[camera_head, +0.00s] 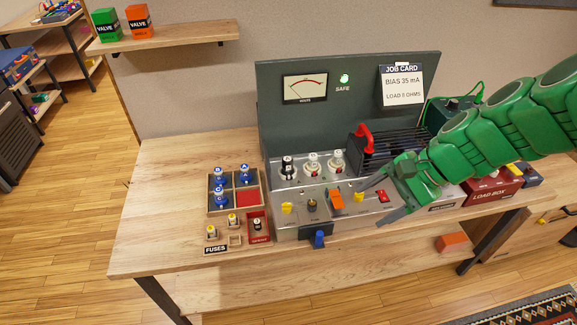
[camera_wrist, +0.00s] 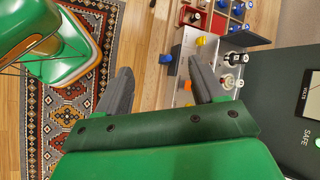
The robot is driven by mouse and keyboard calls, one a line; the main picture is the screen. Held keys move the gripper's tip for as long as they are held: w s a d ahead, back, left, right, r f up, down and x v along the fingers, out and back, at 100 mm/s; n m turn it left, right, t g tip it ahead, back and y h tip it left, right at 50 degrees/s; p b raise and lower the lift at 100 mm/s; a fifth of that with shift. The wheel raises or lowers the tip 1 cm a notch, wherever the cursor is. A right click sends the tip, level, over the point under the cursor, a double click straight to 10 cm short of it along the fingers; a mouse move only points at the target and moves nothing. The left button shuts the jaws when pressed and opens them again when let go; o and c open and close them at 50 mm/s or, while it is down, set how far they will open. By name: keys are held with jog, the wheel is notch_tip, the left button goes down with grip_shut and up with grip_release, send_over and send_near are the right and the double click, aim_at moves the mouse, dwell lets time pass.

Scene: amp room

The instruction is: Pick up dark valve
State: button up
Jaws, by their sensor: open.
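The dark valve (camera_head: 288,168), a tube with a dark body and pale top, stands upright at the left end of a row of three on the silver amplifier chassis (camera_head: 290,198) in the head view. Two paler valves, the middle one (camera_head: 312,164) and the right one (camera_head: 335,161), stand beside it. My gripper (camera_head: 374,203) is open and empty, over the right part of the chassis, to the right of and nearer than the dark valve.
A tray (camera_head: 209,205) with several blue-topped valves and a fuse tray (camera_head: 225,241) lie left of the chassis. A grey panel (camera_head: 300,120) with a meter rises behind. A black finned unit with a red handle (camera_head: 364,139) stands right of the valves. Bench is bare at left.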

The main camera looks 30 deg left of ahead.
jog(key=w+a+f+m+y, duration=0.25)
jog(key=w+a, duration=0.35)
jog(key=a, duration=0.3)
jog(key=m+y, duration=0.3)
jog(key=m, duration=0.6)
send_near(290, 159)
jog(key=f, duration=0.1)
jog(key=shift+s+a+f+t, duration=0.15)
jog(key=shift+a+f, duration=0.05)
jog(key=shift+a, duration=0.3)
jog(key=shift+s+a+f+t, duration=0.1)
jog(key=shift+a+f, duration=0.1)
jog(key=shift+a, duration=0.3)
jog(key=shift+s+a+f+t, duration=0.15)
jog(key=shift+a+f, duration=0.1)
jog(key=shift+a, duration=0.25)
jog(key=shift+s+a+f, duration=0.1)
jog(key=shift+s+a, duration=0.05)
jog(key=shift+a, duration=0.2)
jog(key=shift+s+a+f, duration=0.15)
jog(key=shift+a, duration=0.25)
jog(key=shift+x, duration=1.85)
jog(key=shift+s+r, duration=0.1)
jog(key=shift+r, duration=0.1)
jog(key=shift+c, duration=0.5)
jog(key=c, duration=1.1)
